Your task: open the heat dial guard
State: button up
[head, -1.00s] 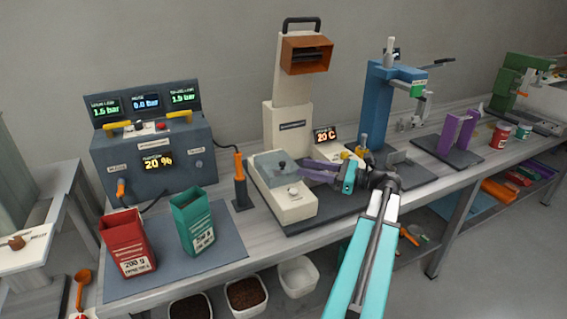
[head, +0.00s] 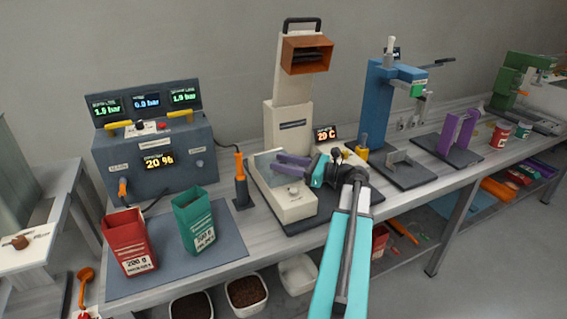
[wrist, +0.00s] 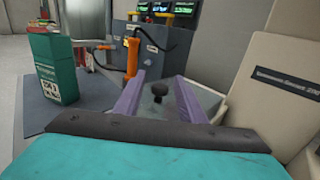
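The heat dial guard looks to be the clear grey cover (head: 261,163) on top of the cream base unit (head: 285,205) of the tall sealing-type machine. In the wrist view the guard's black knob (wrist: 158,90) stands between my gripper's two purple fingers. My gripper (head: 278,166) is open, with its fingers reaching over the guard from the right; it also shows in the wrist view (wrist: 158,97). The fingers are apart from each other and I cannot tell whether either touches the knob. In the head view the fingers hide the knob. A small pale dial (head: 293,190) sits on the unit's front.
An orange-handled tool (head: 240,176) stands in a holder just left of the unit. The tall column (head: 292,90) rises behind. Red (head: 128,243) and teal (head: 195,219) bags stand on the mat at left. A blue press (head: 375,105) is at right.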

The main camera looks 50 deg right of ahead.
grip_shut()
jog(key=shift+s+d+r+p, duration=0.1)
jog(key=shift+d+r+p, duration=0.1)
jog(key=shift+p, duration=0.15)
